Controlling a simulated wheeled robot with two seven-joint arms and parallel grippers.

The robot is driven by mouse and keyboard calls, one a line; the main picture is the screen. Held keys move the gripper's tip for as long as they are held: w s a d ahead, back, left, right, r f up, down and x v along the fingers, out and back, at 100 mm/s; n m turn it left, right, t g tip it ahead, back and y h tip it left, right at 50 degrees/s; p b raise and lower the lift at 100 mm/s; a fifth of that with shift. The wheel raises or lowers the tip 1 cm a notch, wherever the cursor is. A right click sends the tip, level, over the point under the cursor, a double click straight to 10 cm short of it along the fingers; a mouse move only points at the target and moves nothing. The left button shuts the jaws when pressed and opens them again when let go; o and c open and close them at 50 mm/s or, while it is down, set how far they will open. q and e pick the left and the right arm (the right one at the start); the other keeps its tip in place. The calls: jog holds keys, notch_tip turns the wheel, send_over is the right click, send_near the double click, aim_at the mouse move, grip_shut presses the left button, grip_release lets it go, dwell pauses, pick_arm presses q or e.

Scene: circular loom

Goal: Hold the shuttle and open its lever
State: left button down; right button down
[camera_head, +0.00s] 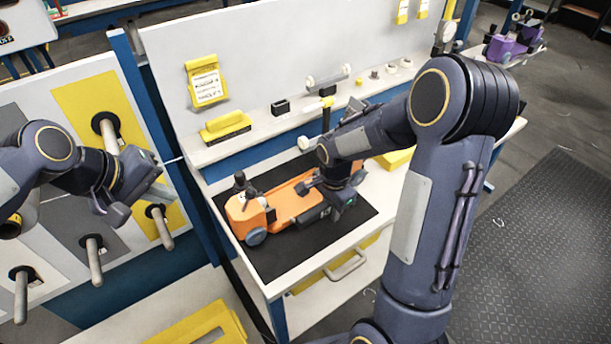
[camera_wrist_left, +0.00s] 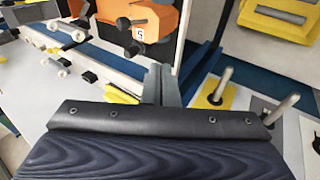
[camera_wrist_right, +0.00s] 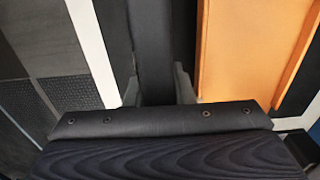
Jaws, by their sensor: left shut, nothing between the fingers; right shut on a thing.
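The orange shuttle (camera_head: 290,203) lies on a black mat (camera_head: 270,262) on the workbench. A black upright part with a knob (camera_head: 241,184) stands at its left end; I cannot tell whether this is the lever. My right gripper (camera_head: 325,198) is at the shuttle's right part, shut on a dark bar of it. In the right wrist view this bar (camera_wrist_right: 152,50) runs between the fingers, beside the orange body (camera_wrist_right: 250,50). My left gripper (camera_head: 112,212) is shut and empty, left of the bench and apart from the shuttle. The left wrist view shows the shuttle's end with black knobs (camera_wrist_left: 137,47).
A rack panel with several pegs (camera_head: 160,228) stands at the left, close to my left gripper. A shelf behind the bench holds a yellow-and-black block (camera_head: 226,127) and small parts. A drawer with a handle (camera_head: 347,265) is at the bench front.

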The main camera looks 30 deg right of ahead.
pick_arm(q)
jog(key=g, duration=0.2)
send_over(251, 193)
jog(key=a, duration=0.2)
notch_tip(251, 193, down, 4)
pick_arm(e)
jog(key=shift+s+a+f, duration=0.1)
jog(key=shift+s+f, duration=0.1)
jog(key=shift+f, duration=0.1)
pick_arm(q)
jog(key=shift+w+x, duration=0.15)
jog(key=shift+x, duration=1.45)
jog(key=shift+w+x, duration=0.15)
jog(key=shift+x, duration=1.45)
jog(key=shift+w+x, duration=0.15)
jog(key=shift+x, duration=1.45)
jog(key=shift+r, duration=0.1)
